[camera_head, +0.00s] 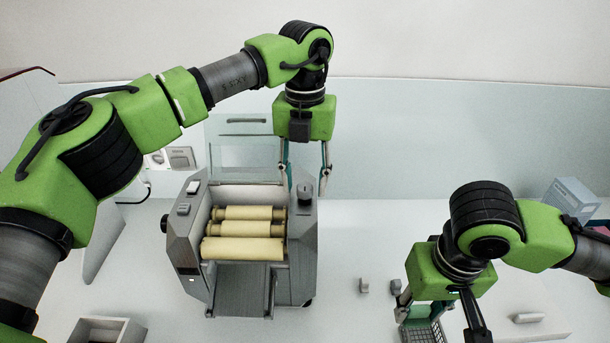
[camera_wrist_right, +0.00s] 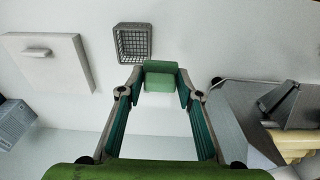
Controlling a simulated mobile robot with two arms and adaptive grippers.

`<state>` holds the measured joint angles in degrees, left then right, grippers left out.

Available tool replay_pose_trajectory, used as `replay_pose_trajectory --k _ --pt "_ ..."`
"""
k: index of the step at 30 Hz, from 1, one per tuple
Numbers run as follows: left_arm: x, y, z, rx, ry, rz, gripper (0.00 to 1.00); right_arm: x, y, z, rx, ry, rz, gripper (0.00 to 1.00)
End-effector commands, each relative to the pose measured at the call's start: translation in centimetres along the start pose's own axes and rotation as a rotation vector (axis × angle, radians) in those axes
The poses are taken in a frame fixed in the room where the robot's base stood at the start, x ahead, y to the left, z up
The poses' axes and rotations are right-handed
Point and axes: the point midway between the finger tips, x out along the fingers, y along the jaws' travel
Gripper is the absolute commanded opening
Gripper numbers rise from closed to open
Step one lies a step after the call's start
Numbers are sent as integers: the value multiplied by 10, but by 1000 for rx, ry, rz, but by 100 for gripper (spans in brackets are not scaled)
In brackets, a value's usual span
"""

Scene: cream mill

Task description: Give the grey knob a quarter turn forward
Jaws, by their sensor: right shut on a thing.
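The grey mill (camera_head: 305,240) stands at the centre of the head view with three cream rollers (camera_head: 242,228). A dark grey knob (camera_head: 305,192) sits on top of its right-hand housing. My left gripper (camera_head: 305,185) points down at the back right of the mill. Its fingers are spread, one to each side of the knob in the picture; contact cannot be told. My right gripper (camera_head: 420,300) is low at the right, apart from the mill. In the right wrist view its fingertips (camera_wrist_right: 160,80) are shut on a green block (camera_wrist_right: 160,72).
A grey mesh basket (camera_wrist_right: 132,42) lies near my right gripper. A white board with a handle (camera_wrist_right: 45,60) is beyond it. A small grey piece (camera_head: 364,286) stands right of the mill. An open box (camera_head: 107,330) is at front left. A glass panel (camera_head: 450,140) runs behind.

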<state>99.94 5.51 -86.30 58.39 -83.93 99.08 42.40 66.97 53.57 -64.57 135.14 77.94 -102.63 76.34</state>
Motion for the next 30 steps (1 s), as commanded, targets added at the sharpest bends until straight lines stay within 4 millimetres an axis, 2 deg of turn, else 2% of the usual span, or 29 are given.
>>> replay_pose_trajectory --k 7,8,9,12,22,30 --pt "1 0 0 0 0 0 39 0 0 0 0 0 0 15" --pt "1 0 0 0 0 0 34 0 0 0 0 0 0 15" --pt "1 0 0 0 0 0 24 0 0 0 0 0 0 15" --pt "1 0 0 0 0 0 1 0 0 0 0 0 0 15" --pt "1 0 0 24 0 1 1 0 0 0 0 0 0 15" --pt "1 0 0 161 0 1 1 2 0 0 0 0 0 15"
